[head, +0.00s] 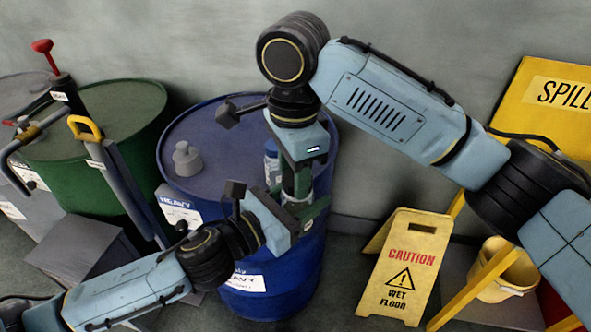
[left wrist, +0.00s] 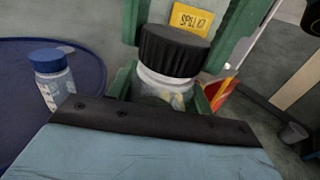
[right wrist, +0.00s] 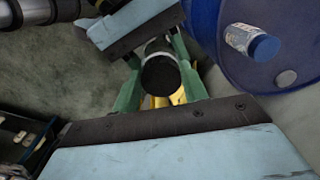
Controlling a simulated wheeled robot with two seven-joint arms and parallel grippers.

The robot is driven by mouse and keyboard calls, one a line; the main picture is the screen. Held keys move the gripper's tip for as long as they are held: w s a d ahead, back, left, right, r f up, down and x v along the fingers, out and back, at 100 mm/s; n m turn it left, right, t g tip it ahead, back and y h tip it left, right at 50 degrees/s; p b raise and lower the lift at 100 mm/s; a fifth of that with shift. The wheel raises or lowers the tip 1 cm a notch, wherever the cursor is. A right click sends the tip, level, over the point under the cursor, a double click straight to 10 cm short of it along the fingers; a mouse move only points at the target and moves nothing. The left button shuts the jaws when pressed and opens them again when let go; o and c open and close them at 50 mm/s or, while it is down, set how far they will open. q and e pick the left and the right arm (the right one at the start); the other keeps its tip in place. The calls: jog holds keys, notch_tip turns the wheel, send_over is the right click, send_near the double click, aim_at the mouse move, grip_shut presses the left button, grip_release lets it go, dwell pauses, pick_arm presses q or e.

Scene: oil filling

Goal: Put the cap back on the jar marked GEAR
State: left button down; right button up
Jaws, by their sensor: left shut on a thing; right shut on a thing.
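A clear jar (left wrist: 165,90) with a pale neck ring is between the fingers of my left gripper (left wrist: 164,97), which is shut on it. Any marking on this jar is hidden. A black ribbed cap (left wrist: 175,50) is at the jar's mouth, in line with the neck. Whether it is threaded on I cannot tell. My right gripper (right wrist: 160,82) is shut on the cap, which shows end-on between its green fingers in the right wrist view (right wrist: 160,72). In the head view the two grippers meet at the blue drum's right side and mostly hide jar and cap.
A second jar with a blue cap (left wrist: 48,60) stands on the blue drum (head: 215,145), close to the grippers. A grey bung (head: 187,160) is on the drum top. A green drum (head: 110,115) with a pump stands left. A yellow caution sign (head: 408,262) stands right.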

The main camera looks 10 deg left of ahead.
jog(key=m, duration=0.5)
jog(key=shift+w, duration=0.15)
jog(key=o, duration=1)
jog(key=shift+c, duration=0.2)
jog(key=shift+r, duration=2.25)
jog(key=shift+n, duration=0.3)
jog(key=shift+c, duration=0.3)
